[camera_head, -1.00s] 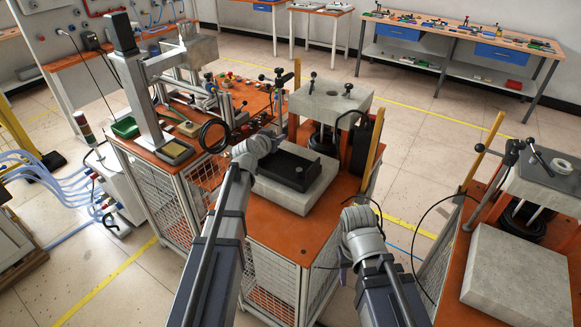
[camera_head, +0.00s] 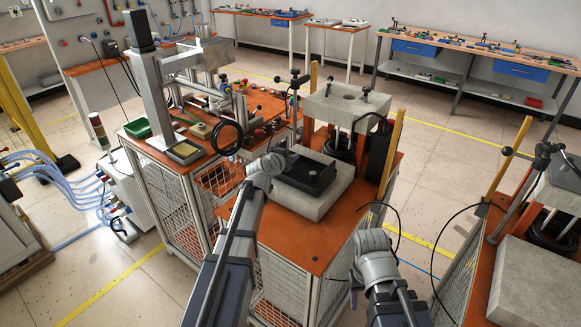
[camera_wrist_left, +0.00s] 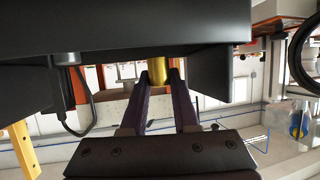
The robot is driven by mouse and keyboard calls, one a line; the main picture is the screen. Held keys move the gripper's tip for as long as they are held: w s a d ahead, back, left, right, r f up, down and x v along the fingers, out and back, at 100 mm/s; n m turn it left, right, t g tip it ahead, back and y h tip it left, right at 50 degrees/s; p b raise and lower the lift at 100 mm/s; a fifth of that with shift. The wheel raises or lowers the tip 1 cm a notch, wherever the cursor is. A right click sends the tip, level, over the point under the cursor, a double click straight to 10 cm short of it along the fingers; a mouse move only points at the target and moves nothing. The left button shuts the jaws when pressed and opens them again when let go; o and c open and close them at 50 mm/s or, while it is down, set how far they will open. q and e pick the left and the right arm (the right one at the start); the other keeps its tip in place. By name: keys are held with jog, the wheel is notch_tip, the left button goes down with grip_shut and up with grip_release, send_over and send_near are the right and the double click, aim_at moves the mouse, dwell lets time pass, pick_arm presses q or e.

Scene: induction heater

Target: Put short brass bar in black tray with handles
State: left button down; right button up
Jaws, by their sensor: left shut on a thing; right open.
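The black tray (camera_head: 317,182) lies on a grey concrete block on the orange bench in the head view. In the left wrist view its dark body (camera_wrist_left: 120,28) fills the top, very near my gripper. My left gripper (camera_wrist_left: 158,76) is shut on the brass bar (camera_wrist_left: 158,68), whose end shows between and just beyond the fingertips. In the head view, my left wrist is at the tray's left end and hides the fingers and the bar. My right gripper (camera_head: 357,277) is open and low, right of the bench's front. Its fingers are mostly hidden. Contact between bar and tray cannot be told.
The concrete block (camera_head: 315,207) stands before a press with a grey top (camera_head: 345,103). A black cable coil (camera_head: 226,138) and a green bin (camera_head: 138,128) are on the bench at left. Another press stands at far right. Floor between the benches is clear.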

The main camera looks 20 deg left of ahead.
pick_arm(q)
notch_tip(320, 180, down, 3)
jog(key=shift+f+b, duration=0.1)
jog(key=shift+b, duration=1.1)
jog(key=c, duration=1.1)
grip_release()
jog(key=o, duration=0.4)
jog(key=shift+r+p, duration=0.3)
jog(key=p+v, duration=0.4)
jog(key=v, duration=0.8)
jog(key=shift+f, duration=0.15)
